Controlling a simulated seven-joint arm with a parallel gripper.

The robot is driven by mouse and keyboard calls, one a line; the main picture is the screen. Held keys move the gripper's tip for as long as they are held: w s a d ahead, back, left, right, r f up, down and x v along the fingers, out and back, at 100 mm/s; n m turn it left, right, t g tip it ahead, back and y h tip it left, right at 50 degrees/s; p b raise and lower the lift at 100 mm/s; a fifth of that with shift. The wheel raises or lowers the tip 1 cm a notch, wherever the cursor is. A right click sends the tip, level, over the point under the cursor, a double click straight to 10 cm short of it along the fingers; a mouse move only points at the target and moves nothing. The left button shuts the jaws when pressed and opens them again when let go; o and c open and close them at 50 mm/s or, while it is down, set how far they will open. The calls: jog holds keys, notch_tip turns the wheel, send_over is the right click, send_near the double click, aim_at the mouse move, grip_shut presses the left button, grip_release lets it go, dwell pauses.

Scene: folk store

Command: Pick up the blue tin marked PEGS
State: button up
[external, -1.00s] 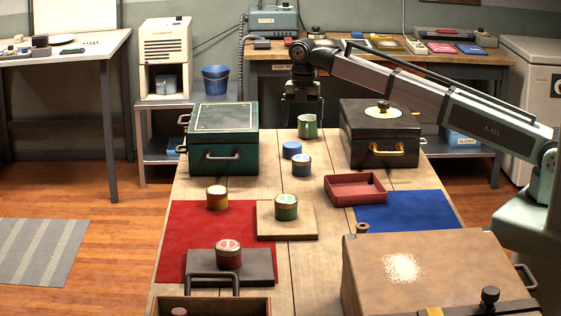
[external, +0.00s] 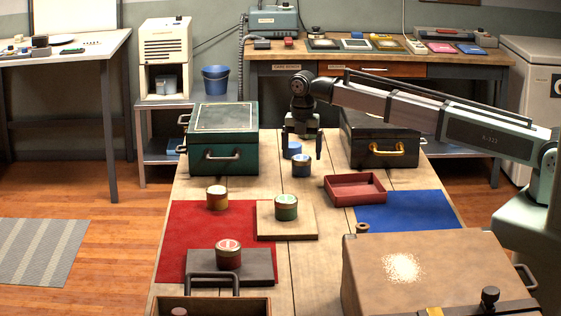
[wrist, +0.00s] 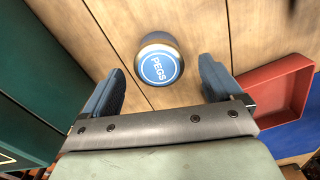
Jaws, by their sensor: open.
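The blue tin marked PEGS (wrist: 160,67) stands upright on the wooden table in the wrist view, its round blue lid lettered in white. In the external view it appears to be the nearer blue tin (external: 301,167), though its label is unreadable there. My gripper (external: 302,156) is open and empty, above and slightly behind that tin. In the wrist view my two fingers (wrist: 160,88) are spread wide, with the tin ahead between them and not visibly touched.
A green box (external: 224,145) is at left, a black box (external: 380,140) at right.

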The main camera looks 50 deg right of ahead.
aim_at(302, 157)
jog(key=shift+f, duration=2)
jog(key=shift+c, duration=0.3)
jog(key=c, duration=1.1)
jog(key=shift+r, duration=0.1)
